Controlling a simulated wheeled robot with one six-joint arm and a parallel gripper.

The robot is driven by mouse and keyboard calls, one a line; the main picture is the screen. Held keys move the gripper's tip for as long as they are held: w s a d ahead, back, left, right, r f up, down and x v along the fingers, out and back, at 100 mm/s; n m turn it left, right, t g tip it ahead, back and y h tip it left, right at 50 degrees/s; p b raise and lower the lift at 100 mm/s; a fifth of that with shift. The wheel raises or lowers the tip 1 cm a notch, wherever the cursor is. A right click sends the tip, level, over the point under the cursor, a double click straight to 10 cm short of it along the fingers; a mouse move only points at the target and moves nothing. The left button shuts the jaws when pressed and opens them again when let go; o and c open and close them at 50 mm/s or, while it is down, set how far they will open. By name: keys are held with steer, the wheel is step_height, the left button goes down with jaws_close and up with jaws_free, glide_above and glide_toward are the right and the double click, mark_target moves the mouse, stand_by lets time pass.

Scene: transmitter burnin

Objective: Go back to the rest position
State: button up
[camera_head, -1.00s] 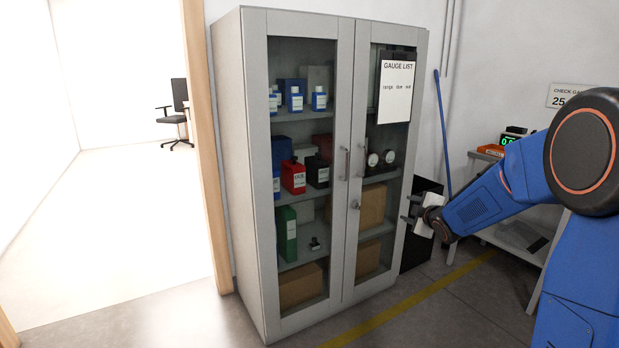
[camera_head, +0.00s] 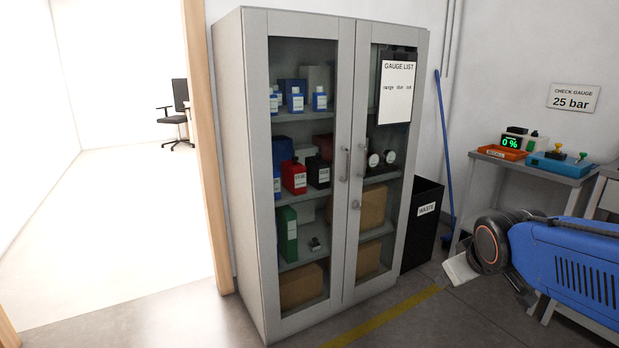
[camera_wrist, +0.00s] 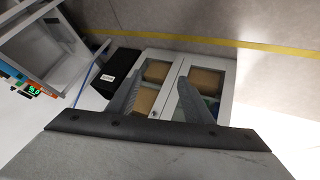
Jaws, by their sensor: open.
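My gripper (camera_wrist: 158,80) shows in the wrist view with its two dark fingers apart and nothing between them. Beyond the fingers, the wrist view shows the grey cabinet (camera_wrist: 173,85) and the black waste bin (camera_wrist: 113,74), both at a distance. In the head view my blue arm reaches in from the right edge at low height, its wrist end in front of the bench. The fingertips are hard to make out there. No held object shows in either view.
The closed glass-door cabinet (camera_head: 347,165) stands in the middle, with the waste bin (camera_head: 423,226) to its right. A bench (camera_head: 560,178) at the right carries an orange tray (camera_head: 502,153) and a blue box (camera_head: 558,166). A blue pole (camera_head: 444,150) leans on the wall. A doorway opens at left.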

steer(key=s+a+f+m+g, duration=0.1)
steer(key=s+a+f, duration=0.1)
steer(key=s, duration=0.7)
steer(key=s+a+f+m+g+y, duration=0.1)
steer(key=s+f+m+g, duration=0.1)
steer(key=s, duration=0.6)
steer(key=shift+s+a+f+m, duration=0.15)
steer(key=shift+s+a+m, duration=0.15)
steer(key=shift+s+a, duration=0.1)
